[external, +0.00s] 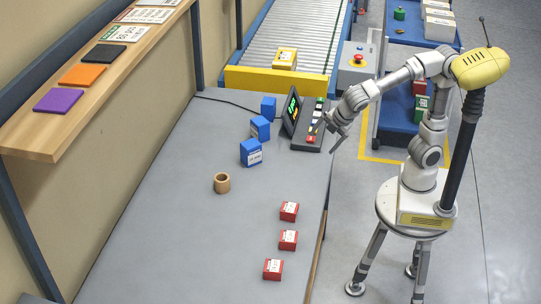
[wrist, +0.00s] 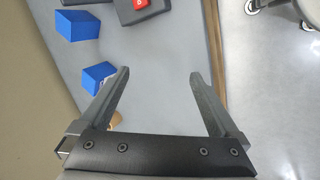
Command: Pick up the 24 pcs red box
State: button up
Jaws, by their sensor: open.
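Three red boxes with white labels stand in a loose row on the grey table in the external view: a far one (external: 289,211), a middle one (external: 288,240) and a near one (external: 273,269). Their labels are too small to read, so I cannot tell which is the 24 pcs box. My gripper (external: 331,131) is above the table's right edge, beside the black keypad device and away from these boxes. In the wrist view my gripper (wrist: 160,73) is open with nothing between its fingers. The three boxes are not visible there.
Several blue boxes (external: 251,152) and a brown ring (external: 222,183) stand on the table (external: 190,250). A conveyor (external: 292,40) is behind; a shelf (external: 110,75) is left.

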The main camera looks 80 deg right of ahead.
jog(key=w+a+n+t+p, duration=0.1)
jog(key=w+a+n, duration=0.15)
jog(key=a, duration=0.35)
jog(key=w+a+n+t+p, duration=0.1)
jog(key=a+n, duration=0.3)
jog(key=a, duration=0.3)
jog(key=n+t+y+p, duration=0.35)
jog(key=n+t, duration=0.35)
jog(key=n, duration=1)
send_near(282, 267)
jog(key=shift+g, duration=0.3)
jog(key=b+x, duration=0.1)
jog(key=x, duration=0.4)
jog(key=b+x, duration=0.1)
jog(key=x, duration=0.1)
jog(key=shift+w+r+b, duration=0.15)
jog(key=shift+w+b, duration=0.15)
jog(key=shift+w, duration=0.05)
jog(key=b+x, duration=0.2)
jog(key=x, duration=0.2)
jog(key=shift+w+f, duration=0.15)
jog(key=shift+f, duration=0.05)
jog(key=shift+w, duration=0.35)
